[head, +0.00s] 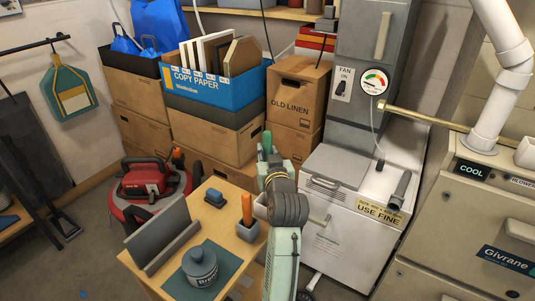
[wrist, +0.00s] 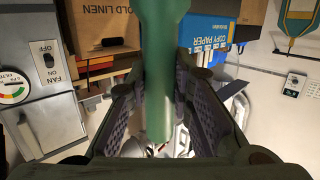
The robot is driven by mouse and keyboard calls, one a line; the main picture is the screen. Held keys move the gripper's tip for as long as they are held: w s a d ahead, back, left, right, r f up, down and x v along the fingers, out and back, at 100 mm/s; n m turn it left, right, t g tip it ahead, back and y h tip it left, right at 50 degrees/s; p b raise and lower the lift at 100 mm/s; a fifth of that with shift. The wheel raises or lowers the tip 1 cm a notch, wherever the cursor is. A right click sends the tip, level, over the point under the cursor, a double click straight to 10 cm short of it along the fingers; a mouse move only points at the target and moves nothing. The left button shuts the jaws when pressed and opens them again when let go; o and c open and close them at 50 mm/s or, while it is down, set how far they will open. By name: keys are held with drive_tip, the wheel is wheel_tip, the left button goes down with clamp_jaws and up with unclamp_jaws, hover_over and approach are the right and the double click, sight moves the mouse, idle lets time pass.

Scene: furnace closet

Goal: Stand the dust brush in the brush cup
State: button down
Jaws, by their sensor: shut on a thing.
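The dust brush (wrist: 158,100) shows as a long green shape in the wrist view, running down between the two fingers of my gripper (wrist: 158,82), which is shut on it. In the head view a green end (head: 266,143) sticks up above my wrist; my fingers are hidden there behind the arm. A dark grey cup (head: 248,232) with an orange-handled item in it stands on the small wooden table. A pale cup-like thing (head: 260,207) shows partly behind my arm; I cannot tell which of the two is the brush cup. The brush is not seen inside either.
A red vacuum (head: 146,182) and stacked boxes (head: 215,138) stand behind. A white cabinet (head: 345,215) is at the right.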

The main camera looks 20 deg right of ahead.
drive_tip(key=shift+f+b, duration=2.4)
drive_tip(key=shift+f, duration=1.1)
wheel_tip(320, 180, down, 7)
drive_tip(key=b, duration=0.4)
drive_tip(key=shift+b, duration=0.35)
idle(1.2)
drive_tip(key=c, duration=1.3)
unclamp_jaws()
drive_tip(key=shift+c, duration=0.2)
drive_tip(key=v, duration=1.2)
drive_tip(key=shift+a, duration=0.1)
